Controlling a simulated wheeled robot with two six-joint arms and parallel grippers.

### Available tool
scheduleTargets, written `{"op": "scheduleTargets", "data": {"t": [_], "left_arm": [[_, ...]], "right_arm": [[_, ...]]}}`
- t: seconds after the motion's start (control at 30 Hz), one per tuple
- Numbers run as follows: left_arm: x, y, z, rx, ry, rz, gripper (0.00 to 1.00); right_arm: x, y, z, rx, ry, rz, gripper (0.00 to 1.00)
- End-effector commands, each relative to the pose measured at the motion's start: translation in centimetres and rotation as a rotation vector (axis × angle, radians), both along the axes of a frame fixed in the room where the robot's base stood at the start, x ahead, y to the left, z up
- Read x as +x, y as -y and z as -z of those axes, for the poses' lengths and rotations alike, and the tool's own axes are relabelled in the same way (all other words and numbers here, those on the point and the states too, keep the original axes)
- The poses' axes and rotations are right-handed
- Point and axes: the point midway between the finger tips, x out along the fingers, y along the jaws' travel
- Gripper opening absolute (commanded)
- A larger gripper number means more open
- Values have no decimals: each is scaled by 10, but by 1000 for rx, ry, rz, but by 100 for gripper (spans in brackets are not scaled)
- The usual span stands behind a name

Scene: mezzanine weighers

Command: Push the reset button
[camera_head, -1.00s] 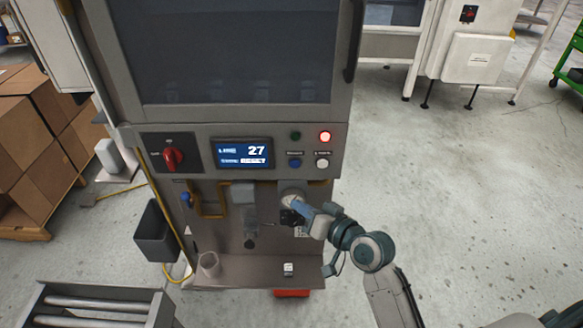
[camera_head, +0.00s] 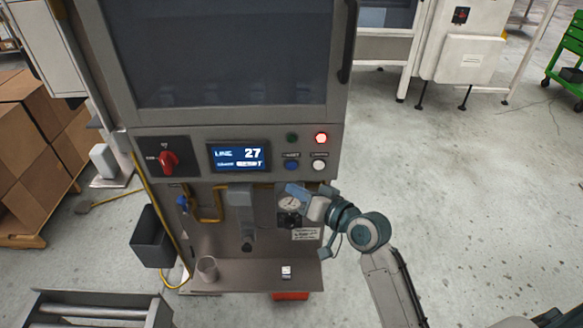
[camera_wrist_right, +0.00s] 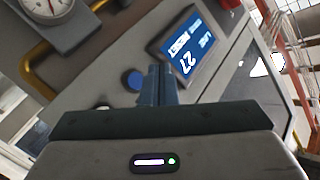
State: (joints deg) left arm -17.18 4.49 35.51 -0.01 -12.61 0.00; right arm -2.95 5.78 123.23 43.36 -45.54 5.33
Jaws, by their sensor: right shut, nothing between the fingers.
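The machine's control panel (camera_head: 180,140) holds a blue button (camera_head: 291,165) under a dark green one, with a white button (camera_head: 319,165) to its right. The small labels above the lower two are too blurred to read surely. My right gripper (camera_head: 291,187) is shut and empty, just below the blue button in the head view. In the right wrist view its fingertips (camera_wrist_right: 161,70) lie close beside the blue button (camera_wrist_right: 133,79). I cannot tell whether they touch the panel. The white button is partly hidden there by the gripper. My left gripper is not in view.
A lit red lamp (camera_head: 321,138) sits above the white button. A screen (camera_head: 239,156) showing 27 and a red rotary switch (camera_head: 168,158) are to the left. Below are a gauge (camera_head: 290,203), yellow pipe (camera_head: 207,215) and a shelf (camera_head: 240,275).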

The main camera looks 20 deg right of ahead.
Motion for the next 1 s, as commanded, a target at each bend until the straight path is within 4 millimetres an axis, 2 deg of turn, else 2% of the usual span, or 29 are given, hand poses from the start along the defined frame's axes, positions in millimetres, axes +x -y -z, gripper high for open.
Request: {"op": "scheduleTargets", "data": {"t": [0.2, 0.4, 1.0], "left_arm": [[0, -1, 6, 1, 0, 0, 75], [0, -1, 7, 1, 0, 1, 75], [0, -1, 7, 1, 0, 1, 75]], "right_arm": [[28, 8, 1, 0, 0, -1, 0], [41, 12, 1, 0, 0, 0, 0], [44, 13, 0, 1, 0, 0, 0]]}}
